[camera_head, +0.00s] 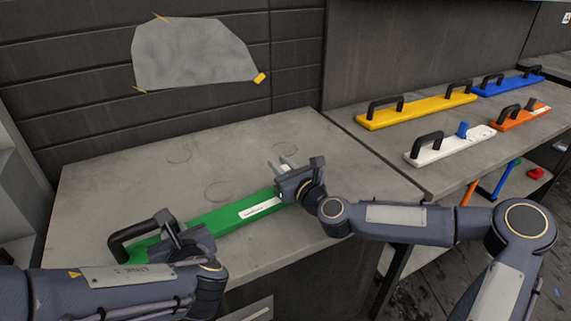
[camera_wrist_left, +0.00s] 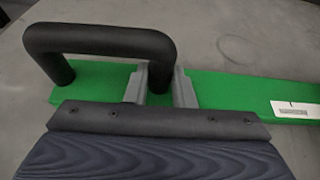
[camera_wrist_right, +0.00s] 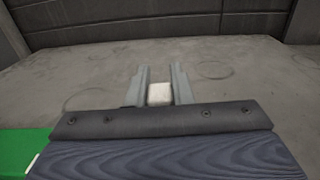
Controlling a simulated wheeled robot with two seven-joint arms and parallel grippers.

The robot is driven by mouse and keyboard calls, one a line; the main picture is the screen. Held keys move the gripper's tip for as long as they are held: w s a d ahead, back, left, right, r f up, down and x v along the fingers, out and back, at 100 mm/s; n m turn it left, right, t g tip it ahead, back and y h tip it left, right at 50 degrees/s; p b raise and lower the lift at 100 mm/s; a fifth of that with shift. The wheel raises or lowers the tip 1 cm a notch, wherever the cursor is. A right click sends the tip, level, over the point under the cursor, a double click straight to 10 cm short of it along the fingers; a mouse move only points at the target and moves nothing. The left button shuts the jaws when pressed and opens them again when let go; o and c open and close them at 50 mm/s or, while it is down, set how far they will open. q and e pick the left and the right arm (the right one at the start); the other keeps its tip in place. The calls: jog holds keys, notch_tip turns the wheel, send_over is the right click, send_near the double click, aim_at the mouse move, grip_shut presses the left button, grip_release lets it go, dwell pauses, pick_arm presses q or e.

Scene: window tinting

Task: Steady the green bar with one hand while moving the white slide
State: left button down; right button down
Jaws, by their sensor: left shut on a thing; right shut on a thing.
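The green bar (camera_head: 223,216) lies on the grey worktop, with a black handle (camera_head: 140,233) at its left end and a white label on top. It also shows in the left wrist view (camera_wrist_left: 236,91). My left gripper (camera_wrist_left: 160,88) is shut on the right post of that black handle (camera_wrist_left: 100,40). My right gripper (camera_head: 286,166) is at the bar's right end. In the right wrist view its fingers (camera_wrist_right: 160,88) are shut on a small white block, the white slide (camera_wrist_right: 159,95). The bar's right end is hidden behind my right gripper in the head view.
A second bench (camera_head: 345,126) at the right holds a yellow bar (camera_head: 418,109), a blue bar (camera_head: 510,84), an orange bar (camera_head: 522,119) and a white bar (camera_head: 450,146), with handles. A grey sheet (camera_head: 193,54) is taped to the wall. The worktop behind the green bar is clear.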

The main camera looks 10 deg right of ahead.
pick_arm(q)
jog(key=shift+d+r, duration=0.1)
jog(key=shift+d, duration=0.1)
pick_arm(e)
jog(key=s+a, duration=0.1)
jog(key=a, duration=0.2)
jog(key=s+a, duration=0.2)
jog(key=a, duration=0.2)
jog(key=s+a, duration=0.1)
jog(key=a, duration=0.2)
jog(key=shift+s+a, duration=0.15)
pick_arm(q)
jog(key=shift+a, duration=0.1)
pick_arm(e)
jog(key=c, duration=1.3)
grip_release()
jog(key=v, duration=1.2)
